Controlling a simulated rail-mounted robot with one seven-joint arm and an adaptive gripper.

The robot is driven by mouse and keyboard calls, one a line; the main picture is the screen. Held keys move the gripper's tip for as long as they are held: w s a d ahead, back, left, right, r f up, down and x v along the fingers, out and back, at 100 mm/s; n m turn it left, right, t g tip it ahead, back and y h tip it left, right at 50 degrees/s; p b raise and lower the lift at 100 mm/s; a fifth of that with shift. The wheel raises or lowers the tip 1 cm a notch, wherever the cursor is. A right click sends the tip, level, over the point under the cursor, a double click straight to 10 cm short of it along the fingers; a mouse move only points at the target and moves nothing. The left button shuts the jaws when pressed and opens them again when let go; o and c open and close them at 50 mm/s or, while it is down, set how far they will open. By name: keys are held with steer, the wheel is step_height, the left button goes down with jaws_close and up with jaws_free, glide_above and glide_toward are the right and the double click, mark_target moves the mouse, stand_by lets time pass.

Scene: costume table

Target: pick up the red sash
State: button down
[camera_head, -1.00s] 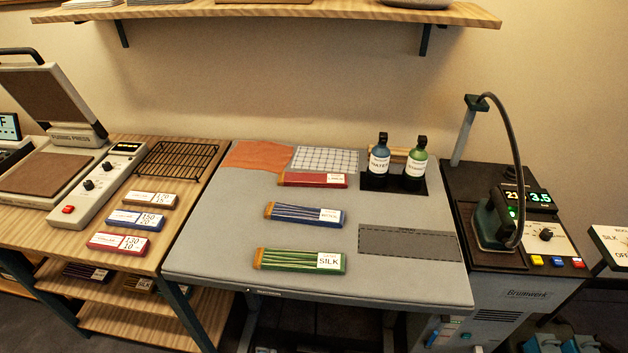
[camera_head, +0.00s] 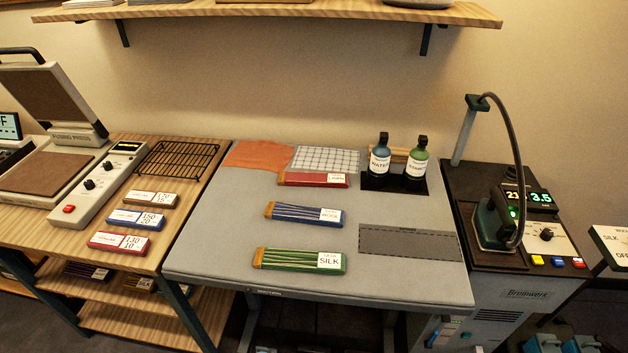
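The red sash (camera_head: 302,179) lies folded flat near the back of the grey padded table (camera_head: 210,240), with a white label on its right end. A blue sash (camera_head: 295,214) with a white label lies in front of it. A green sash (camera_head: 290,259), labelled SILK, lies nearest the front edge. The sashes lie apart from one another. My gripper is not in view.
Two bottles (camera_head: 380,160) stand on a dark tray behind and right of the red sash. Orange cloth (camera_head: 258,154) and checked cloth (camera_head: 325,159) lie behind it. A dark grey mat (camera_head: 408,242) lies right. An iron (camera_head: 492,222) stands on the right-hand unit.

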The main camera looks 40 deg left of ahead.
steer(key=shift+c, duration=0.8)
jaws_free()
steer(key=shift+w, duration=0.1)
